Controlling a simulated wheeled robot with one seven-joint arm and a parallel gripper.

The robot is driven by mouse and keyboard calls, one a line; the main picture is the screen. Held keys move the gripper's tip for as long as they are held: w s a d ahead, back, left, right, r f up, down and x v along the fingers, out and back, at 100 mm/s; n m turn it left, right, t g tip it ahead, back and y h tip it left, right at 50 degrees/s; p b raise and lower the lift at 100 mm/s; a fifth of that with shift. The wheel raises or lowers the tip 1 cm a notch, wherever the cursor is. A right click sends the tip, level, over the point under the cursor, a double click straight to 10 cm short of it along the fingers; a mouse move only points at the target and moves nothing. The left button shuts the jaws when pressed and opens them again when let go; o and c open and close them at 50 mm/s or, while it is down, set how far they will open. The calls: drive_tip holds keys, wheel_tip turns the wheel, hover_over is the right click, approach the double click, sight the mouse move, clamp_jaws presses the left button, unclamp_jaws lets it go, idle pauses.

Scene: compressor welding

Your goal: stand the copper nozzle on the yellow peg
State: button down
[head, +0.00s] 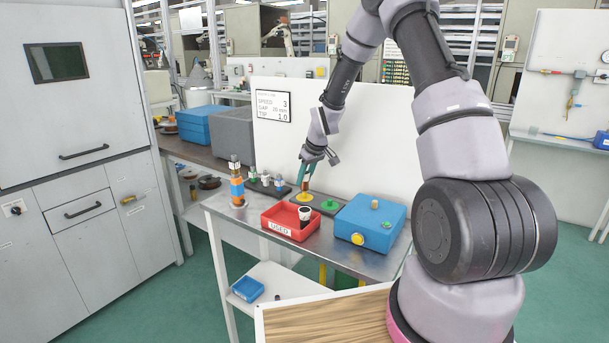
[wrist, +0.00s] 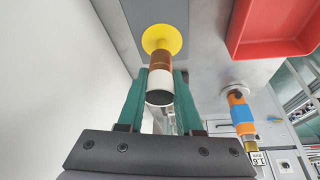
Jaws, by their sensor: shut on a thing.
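The copper nozzle (head: 304,186) is between the teal fingers of my gripper (head: 304,172), upright above the yellow peg's round base (head: 304,197). In the wrist view the nozzle (wrist: 161,78) has a copper-brown far part, a white band and a dark near end. The fingers of my gripper (wrist: 160,90) are shut on it from both sides. The yellow base (wrist: 162,37) shows as a disc right behind its far end. The nozzle hides the peg's middle, so I cannot tell whether it touches or sits on the peg.
A green round base (head: 329,205) is beside the yellow one. A red USED tray (head: 268,222) holds a black-and-white piece. A blue box (head: 352,218), an orange-and-blue cylinder (head: 237,190) and a dark rack (head: 275,189) stand nearby. A white panel (head: 360,130) rises behind.

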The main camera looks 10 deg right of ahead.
drive_tip(key=shift+f, duration=0.1)
idle(0.3)
drive_tip(key=shift+f, duration=1.4)
drive_tip(key=c, duration=0.5)
unclamp_jaws()
drive_tip(key=v, duration=1)
drive_tip(key=shift+s+r, duration=0.2)
drive_tip(key=shift+r, duration=0.15)
drive_tip(key=shift+d, duration=0.1)
